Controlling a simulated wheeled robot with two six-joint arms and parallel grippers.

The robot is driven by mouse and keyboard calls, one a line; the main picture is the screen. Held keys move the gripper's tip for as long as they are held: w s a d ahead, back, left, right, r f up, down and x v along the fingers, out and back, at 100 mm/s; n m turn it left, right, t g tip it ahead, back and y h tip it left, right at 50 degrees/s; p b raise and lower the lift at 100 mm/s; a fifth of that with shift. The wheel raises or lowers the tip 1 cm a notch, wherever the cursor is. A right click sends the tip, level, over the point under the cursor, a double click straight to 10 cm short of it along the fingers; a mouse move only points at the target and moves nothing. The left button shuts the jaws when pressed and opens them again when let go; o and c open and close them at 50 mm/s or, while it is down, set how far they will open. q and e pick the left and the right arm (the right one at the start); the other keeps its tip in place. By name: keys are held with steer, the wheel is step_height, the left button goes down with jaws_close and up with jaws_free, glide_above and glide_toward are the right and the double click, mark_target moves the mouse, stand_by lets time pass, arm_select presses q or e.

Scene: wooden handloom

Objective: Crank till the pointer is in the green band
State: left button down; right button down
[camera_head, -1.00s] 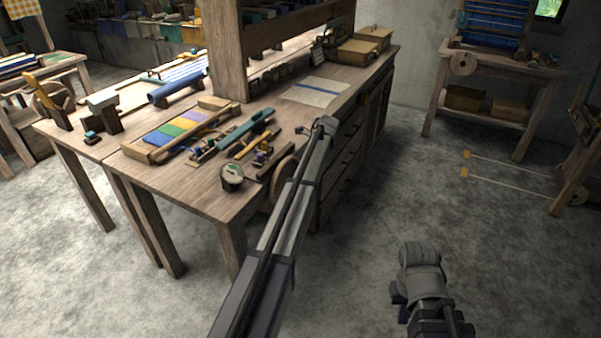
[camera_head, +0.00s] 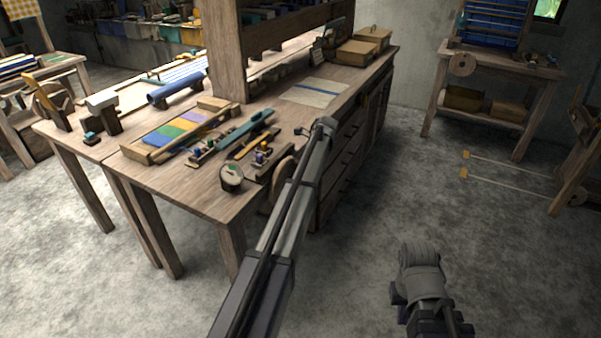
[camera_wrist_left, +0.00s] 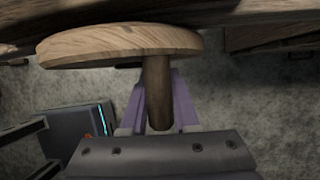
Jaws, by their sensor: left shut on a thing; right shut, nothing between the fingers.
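The crank is a wooden disc (camera_head: 283,180) on the bench's side, partly hidden behind my left arm in the head view. In the left wrist view the disc (camera_wrist_left: 120,46) has a round wooden handle peg (camera_wrist_left: 158,82). My left gripper (camera_wrist_left: 157,102) is shut on this peg, with its purple fingers on either side. A small round dial (camera_head: 231,177) with a green patch stands near the bench's front corner. Its pointer is too small to read. My right gripper (camera_head: 398,293) is shut and empty, low over the floor and well away from the bench.
The wooden bench (camera_head: 190,190) carries a striped tray (camera_head: 175,133), a teal tool (camera_head: 243,130) and several small pieces near the dial. Drawers line its side. A side table (camera_head: 500,60) stands at the back right. The floor (camera_head: 370,210) between is mostly clear.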

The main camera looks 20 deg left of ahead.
arm_select(q)
steer(key=shift+s+d, duration=0.1)
steer(key=shift+s, duration=0.2)
steer(key=c, duration=1)
jaws_free()
steer(key=shift+f, duration=0.1)
steer(key=o, duration=0.3)
steer(key=shift+w, duration=0.15)
steer(key=p+v, duration=0.6)
steer(key=v, duration=0.1)
steer(key=shift+r+p, duration=0.2)
steer(key=shift+p, duration=0.2)
steer(key=shift+r, duration=0.25)
steer(key=shift+c, duration=0.2)
